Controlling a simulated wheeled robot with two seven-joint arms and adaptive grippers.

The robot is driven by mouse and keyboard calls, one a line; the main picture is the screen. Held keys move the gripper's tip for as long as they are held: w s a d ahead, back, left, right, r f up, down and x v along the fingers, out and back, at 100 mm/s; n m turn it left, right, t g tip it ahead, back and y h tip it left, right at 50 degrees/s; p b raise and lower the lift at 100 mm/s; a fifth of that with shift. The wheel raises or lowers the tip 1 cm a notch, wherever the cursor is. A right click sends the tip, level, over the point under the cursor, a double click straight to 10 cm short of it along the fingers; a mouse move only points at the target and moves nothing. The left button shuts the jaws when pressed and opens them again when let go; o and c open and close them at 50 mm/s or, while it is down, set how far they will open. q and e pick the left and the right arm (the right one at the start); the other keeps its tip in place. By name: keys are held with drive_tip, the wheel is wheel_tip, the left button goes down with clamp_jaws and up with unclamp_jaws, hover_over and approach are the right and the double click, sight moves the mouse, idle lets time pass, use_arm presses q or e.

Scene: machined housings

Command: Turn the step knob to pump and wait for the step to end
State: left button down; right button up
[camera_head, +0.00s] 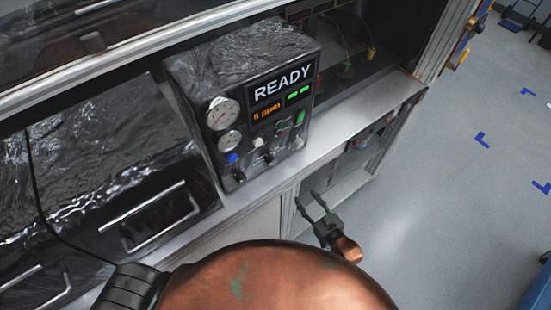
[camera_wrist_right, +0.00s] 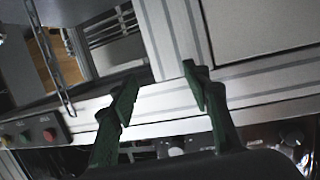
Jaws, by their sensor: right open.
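The control box (camera_head: 218,75), wrapped in crinkled dark foil, stands on a metal ledge. Its sign reads READY (camera_head: 283,84) and its orange display (camera_head: 267,112) seems to read 5 ppm. Two dark knobs sit low on its front, one at the left (camera_head: 238,175) and one nearer the middle (camera_head: 268,158). Their labels are too small to read, so I cannot tell which is the step knob. My right gripper (camera_head: 318,204) is open and empty, below and right of the box, apart from it. Its spread green fingers show in the right wrist view (camera_wrist_right: 160,92). My left gripper is not in view.
Two round gauges (camera_head: 223,113) and a blue button (camera_head: 232,157) share the box front. A foil-covered cabinet with a handle (camera_head: 160,217) stands to the left. A black cable (camera_head: 42,210) hangs there. Open grey floor (camera_head: 440,190) lies to the right.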

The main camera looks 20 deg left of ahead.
sight(273, 163)
drive_tip(key=s+a+r+n+y+p, duration=0.1)
drive_tip(key=s+a+r+y, duration=0.15)
drive_tip(key=r, duration=0.65)
drive_tip(key=s+a+r+n+y+p, duration=0.15)
drive_tip(key=a+r, duration=0.25)
drive_tip(key=r, duration=0.5)
drive_tip(key=x, duration=0.4)
drive_tip(key=p+x, duration=0.1)
drive_tip(key=x, duration=0.1)
drive_tip(key=shift+a+r, duration=0.3)
drive_tip(key=shift+a, duration=0.1)
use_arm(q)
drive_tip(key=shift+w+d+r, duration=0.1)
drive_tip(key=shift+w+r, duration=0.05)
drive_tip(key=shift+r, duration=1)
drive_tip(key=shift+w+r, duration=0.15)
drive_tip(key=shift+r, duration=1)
use_arm(e)
drive_tip(key=shift+w+a, duration=0.35)
drive_tip(key=shift+a, duration=0.1)
drive_tip(key=shift+c, duration=0.6)
